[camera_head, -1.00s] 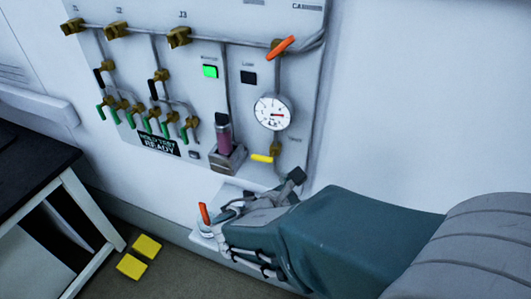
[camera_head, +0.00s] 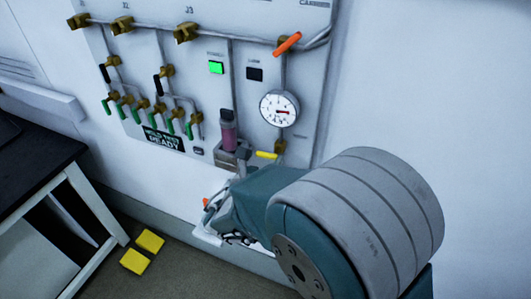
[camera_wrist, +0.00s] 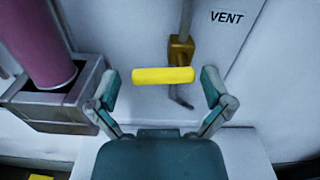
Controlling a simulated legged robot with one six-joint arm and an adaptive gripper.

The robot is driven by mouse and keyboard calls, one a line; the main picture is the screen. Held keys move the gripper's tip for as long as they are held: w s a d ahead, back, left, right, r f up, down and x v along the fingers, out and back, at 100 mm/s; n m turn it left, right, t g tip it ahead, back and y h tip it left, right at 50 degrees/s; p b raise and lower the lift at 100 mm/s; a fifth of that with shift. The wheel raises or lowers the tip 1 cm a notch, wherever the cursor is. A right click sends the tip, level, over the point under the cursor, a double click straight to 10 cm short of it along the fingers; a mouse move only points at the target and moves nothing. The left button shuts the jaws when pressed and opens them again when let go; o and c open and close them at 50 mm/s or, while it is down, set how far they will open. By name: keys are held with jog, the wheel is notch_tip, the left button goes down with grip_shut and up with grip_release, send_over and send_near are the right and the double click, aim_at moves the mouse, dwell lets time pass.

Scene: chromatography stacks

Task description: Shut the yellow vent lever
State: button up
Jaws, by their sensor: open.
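The yellow vent lever (camera_head: 266,155) lies about level, sticking out left from a brass valve body (camera_head: 280,148) below the round gauge. In the wrist view the yellow lever (camera_wrist: 163,75) runs crosswise just ahead of my gripper (camera_wrist: 160,90). The brass valve (camera_wrist: 181,50) is behind the lever, with a grey tube bending out below it. My gripper is open, its two fingers spread wider than the lever, one towards each end. I cannot tell whether either finger touches the lever. In the head view my own arm hides most of the gripper.
A pink cylinder (camera_wrist: 42,40) in a grey holder (camera_wrist: 55,98) stands close left of the gripper. A VENT label (camera_wrist: 227,17) is at upper right. An orange lever (camera_head: 287,43) sits above the gauge (camera_head: 279,107). Several green levers are further left. A dark-topped table (camera_head: 35,160) stands at left.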

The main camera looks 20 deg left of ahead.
jog(key=shift+w+d, duration=0.1)
jog(key=shift+w, duration=0.55)
jog(key=shift+c, duration=0.3)
jog(key=c, duration=0.9)
jog(key=shift+m, duration=0.3)
jog(key=shift+r+m, duration=0.15)
jog(key=shift+m, duration=0.35)
jog(key=o, duration=1)
jog(key=shift+c, duration=0.2)
